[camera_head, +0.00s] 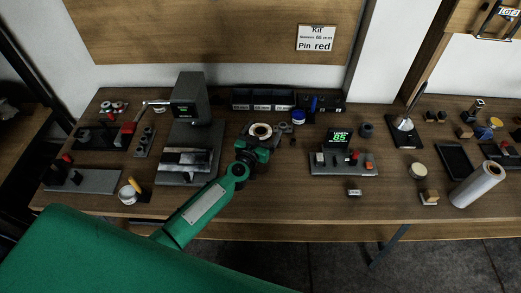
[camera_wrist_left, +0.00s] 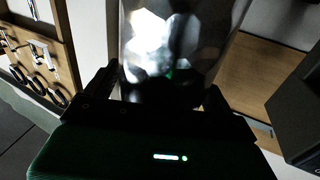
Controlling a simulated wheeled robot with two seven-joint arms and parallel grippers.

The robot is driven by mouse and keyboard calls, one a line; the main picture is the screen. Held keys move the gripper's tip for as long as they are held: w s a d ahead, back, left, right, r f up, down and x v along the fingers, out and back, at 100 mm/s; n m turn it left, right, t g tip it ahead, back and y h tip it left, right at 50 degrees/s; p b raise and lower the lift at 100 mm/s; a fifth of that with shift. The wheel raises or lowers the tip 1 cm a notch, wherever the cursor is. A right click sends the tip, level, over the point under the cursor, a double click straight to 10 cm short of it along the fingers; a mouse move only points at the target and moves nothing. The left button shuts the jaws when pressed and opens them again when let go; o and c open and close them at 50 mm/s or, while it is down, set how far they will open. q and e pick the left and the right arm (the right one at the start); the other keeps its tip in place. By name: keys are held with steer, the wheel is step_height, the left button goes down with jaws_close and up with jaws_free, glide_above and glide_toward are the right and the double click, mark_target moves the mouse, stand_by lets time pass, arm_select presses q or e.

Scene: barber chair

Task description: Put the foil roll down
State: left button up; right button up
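The foil roll (camera_wrist_left: 172,45) is a shiny silver cylinder between the two fingers of my left gripper (camera_wrist_left: 160,92) in the left wrist view. In the head view my left arm reaches in over the middle of the bench, and my left gripper (camera_head: 257,142) is at the bench's back middle. A pale ring with a dark centre, apparently the end of the foil roll (camera_head: 252,130), shows at the gripper. The gripper hides the roll's lower part, so I cannot tell whether it touches the bench. My right gripper is not in view.
A grey press-like device (camera_head: 190,98) stands left of my left gripper. Dark bins (camera_head: 263,99) line the back. A fixture with a green "85" display (camera_head: 340,138) stands to the right. A whitish film roll (camera_head: 478,185) lies far right. The bench front (camera_head: 285,200) is clear.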

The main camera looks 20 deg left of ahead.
arm_select(q)
steer(key=c, duration=1.4)
jaws_close()
steer(key=shift+w+r, duration=0.1)
steer(key=shift+r, duration=0.1)
